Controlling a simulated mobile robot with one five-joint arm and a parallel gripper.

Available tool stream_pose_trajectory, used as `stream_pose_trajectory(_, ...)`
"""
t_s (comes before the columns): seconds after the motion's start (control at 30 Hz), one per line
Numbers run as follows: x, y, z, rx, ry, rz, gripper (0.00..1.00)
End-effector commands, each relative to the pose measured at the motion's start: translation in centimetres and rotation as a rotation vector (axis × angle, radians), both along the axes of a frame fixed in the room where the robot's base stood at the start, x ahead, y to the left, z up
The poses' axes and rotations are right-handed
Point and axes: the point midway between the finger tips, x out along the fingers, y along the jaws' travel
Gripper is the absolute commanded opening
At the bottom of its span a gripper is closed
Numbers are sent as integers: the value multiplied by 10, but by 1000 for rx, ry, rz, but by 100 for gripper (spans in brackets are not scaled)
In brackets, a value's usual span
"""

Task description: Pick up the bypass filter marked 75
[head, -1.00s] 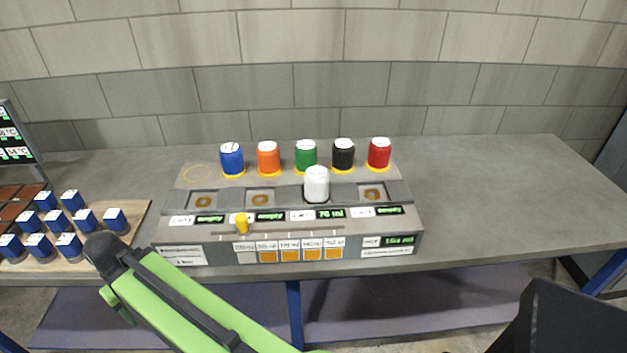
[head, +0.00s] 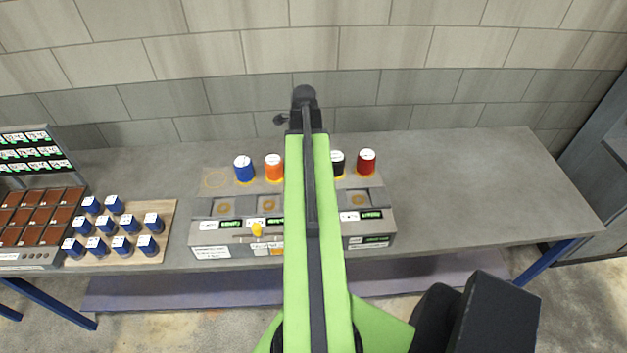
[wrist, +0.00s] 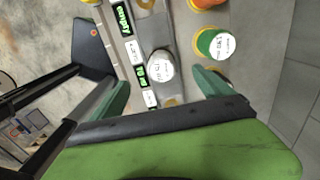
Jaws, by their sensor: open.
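Several small blue filters with white marked tops (head: 121,244) stand on a wooden board (head: 169,213) at the left in the head view. Their marks are too small to read, so I cannot tell which is 75. My gripper (wrist: 163,90) is open in the wrist view, its green fingers apart. A white-topped cylinder (wrist: 160,66) shows between and beyond the fingers, standing in the grey machine. I cannot read its top.
The grey machine (head: 215,238) fills the bench's middle. Blue (head: 243,170), orange (head: 273,169), black (head: 337,164) and red (head: 367,163) canisters stand behind its slots; a green one (wrist: 213,44) shows in the wrist view. A brown-celled rack (head: 40,218) is far left. The bench's right side (head: 480,180) is clear.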

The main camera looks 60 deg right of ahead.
Motion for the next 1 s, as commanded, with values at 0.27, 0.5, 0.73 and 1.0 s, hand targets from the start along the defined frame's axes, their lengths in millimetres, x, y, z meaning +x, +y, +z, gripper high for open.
stream_pose_trajectory(0.27,-25,-19,7,2,1,-147,90)
stream_pose_trajectory(0.5,-24,-18,-29,1,1,-144,90)
stream_pose_trajectory(0.73,-24,-18,-78,1,1,-142,90)
stream_pose_trajectory(1.0,-23,-18,-116,1,1,-141,90)
